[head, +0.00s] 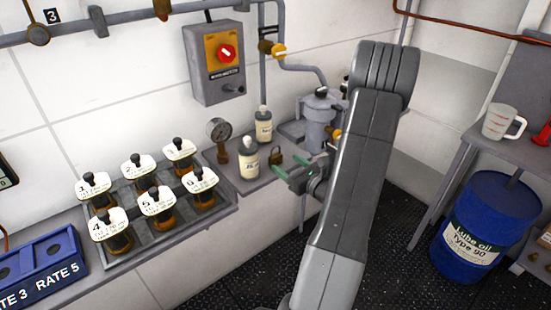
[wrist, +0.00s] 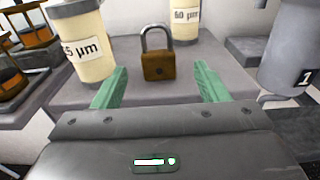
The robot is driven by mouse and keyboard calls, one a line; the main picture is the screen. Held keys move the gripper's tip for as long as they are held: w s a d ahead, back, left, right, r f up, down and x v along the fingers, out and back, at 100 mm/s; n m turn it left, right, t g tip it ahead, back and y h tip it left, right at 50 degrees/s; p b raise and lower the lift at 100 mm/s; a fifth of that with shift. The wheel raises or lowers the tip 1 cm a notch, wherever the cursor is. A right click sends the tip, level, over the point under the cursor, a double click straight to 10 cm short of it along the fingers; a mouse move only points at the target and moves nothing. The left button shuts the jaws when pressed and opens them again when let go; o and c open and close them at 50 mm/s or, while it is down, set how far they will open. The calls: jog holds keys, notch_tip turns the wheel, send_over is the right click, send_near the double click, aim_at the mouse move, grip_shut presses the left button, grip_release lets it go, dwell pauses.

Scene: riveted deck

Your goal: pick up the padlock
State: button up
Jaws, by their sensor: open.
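The padlock (wrist: 159,66) has a brown brass-coloured body and a grey shackle. It stands upright on the grey shelf (wrist: 125,66). In the head view the padlock (head: 275,158) shows small, at the right part of the shelf. My gripper (head: 278,160) reaches toward it from the right. In the wrist view my gripper (wrist: 158,82) has its green fingers spread apart and nothing between the fingertips. The padlock stands just beyond the fingertips, roughly centred between them, with no visible contact.
A bottle labelled "5 µm" (wrist: 80,45) stands close left of the padlock, and a "60 µm" bottle (wrist: 185,20) behind it to the right. A grey cylindrical housing (wrist: 296,55) is at the right. A pressure gauge (head: 219,132) and a rack of jars (head: 165,238) lie further left.

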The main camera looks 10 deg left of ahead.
aim_at(278, 158)
jog(key=p+x, duration=0.1)
jog(key=x, duration=0.4)
jog(key=shift+a+f, duration=0.2)
jog(key=c, duration=1.2)
jog(key=shift+r, duration=0.1)
